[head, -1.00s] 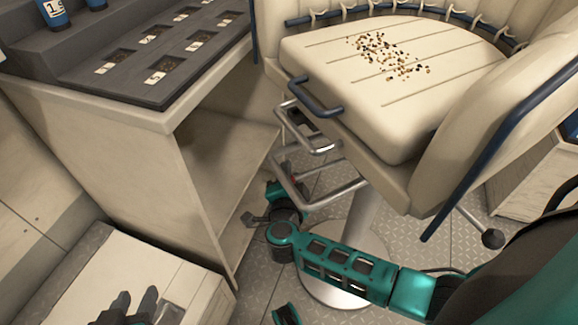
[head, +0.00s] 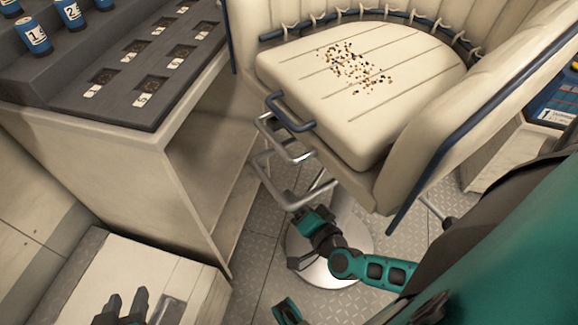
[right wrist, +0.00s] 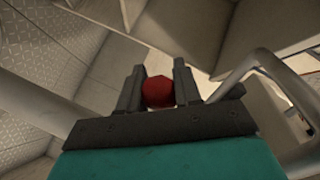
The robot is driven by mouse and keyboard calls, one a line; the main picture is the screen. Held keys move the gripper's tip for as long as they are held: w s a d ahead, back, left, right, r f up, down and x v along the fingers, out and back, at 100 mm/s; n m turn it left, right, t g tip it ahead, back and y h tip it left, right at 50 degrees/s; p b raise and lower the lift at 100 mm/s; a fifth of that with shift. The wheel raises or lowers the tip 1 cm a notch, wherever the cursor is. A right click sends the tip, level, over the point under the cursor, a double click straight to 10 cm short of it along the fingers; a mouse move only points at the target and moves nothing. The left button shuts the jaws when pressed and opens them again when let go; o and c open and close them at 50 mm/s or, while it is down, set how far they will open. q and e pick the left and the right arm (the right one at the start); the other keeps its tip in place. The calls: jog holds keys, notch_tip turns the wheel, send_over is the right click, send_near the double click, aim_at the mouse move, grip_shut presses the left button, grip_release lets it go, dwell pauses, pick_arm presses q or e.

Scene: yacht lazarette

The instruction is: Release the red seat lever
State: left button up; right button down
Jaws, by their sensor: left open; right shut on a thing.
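The red seat lever's knob (right wrist: 158,92) shows in the right wrist view, between the two dark fingers of my right gripper (right wrist: 158,76), which is shut on it. In the head view my right gripper (head: 294,203) is low under the front of the helm seat (head: 355,85), by the metal footrest. The knob is not visible in the head view, and the rest of the lever is hidden. My left gripper (head: 127,300) is open and empty at the bottom left, above a pale box.
The bent metal footrest (head: 262,176) is close beside my right gripper and also shows in the right wrist view (right wrist: 235,85). The seat pedestal base (head: 335,275) is behind my right arm. A cabinet (head: 110,170) with a dark tray and blue bottles stands at left.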

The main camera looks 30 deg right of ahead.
jog(key=shift+s+f, duration=0.1)
jog(key=shift+s, duration=0.3)
jog(key=c, duration=0.8)
grip_release()
jog(key=shift+d, duration=0.1)
jog(key=p+v, duration=0.2)
jog(key=v, duration=1.1)
